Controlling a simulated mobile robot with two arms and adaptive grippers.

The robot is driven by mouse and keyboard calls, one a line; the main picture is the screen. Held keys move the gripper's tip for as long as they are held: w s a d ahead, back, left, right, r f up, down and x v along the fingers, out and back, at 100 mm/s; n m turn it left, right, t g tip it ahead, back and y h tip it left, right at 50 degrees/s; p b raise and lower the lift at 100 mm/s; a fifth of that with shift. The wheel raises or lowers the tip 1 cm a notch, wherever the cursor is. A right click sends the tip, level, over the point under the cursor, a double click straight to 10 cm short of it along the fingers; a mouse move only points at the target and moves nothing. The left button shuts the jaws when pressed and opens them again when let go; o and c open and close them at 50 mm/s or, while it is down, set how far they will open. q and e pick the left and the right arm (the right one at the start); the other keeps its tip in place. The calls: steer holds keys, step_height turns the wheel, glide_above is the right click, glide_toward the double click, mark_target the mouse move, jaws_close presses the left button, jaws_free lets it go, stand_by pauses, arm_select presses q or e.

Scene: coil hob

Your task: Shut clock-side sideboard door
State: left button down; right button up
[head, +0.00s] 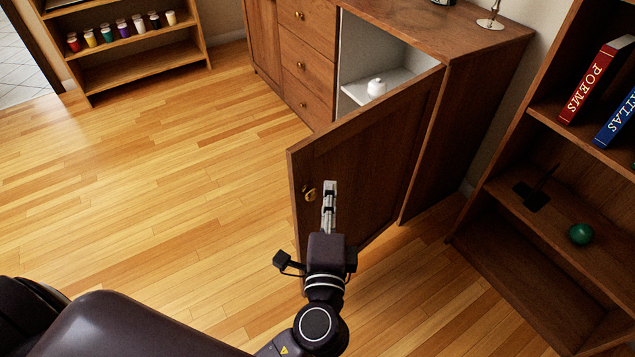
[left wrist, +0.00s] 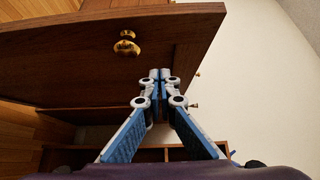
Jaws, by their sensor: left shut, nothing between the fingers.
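The sideboard (head: 472,45) stands at the back, and its right-hand door (head: 365,165) is swung wide open toward me. The door's brass knob (head: 309,194) is near its free edge; it also shows in the left wrist view (left wrist: 126,45). My left gripper (head: 330,186) is shut and empty, in front of the door's face just right of the knob. In the left wrist view the closed fingertips (left wrist: 160,75) lie over the door panel; I cannot tell whether they touch it. The clock is not clearly visible. My right gripper is not in view.
A bookcase (head: 540,215) with books and a green ball (head: 580,235) stands at the right. A low shelf with small coloured jars (head: 122,28) is at the upper left. The wooden floor (head: 170,180) left of the door is clear.

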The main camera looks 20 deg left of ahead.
mark_target(319, 167)
arm_select(q)
steer(key=shift+w+a, duration=0.35)
steer(key=shift+a, duration=0.45)
steer(key=shift+w+a, duration=0.35)
steer(key=shift+a, duration=0.4)
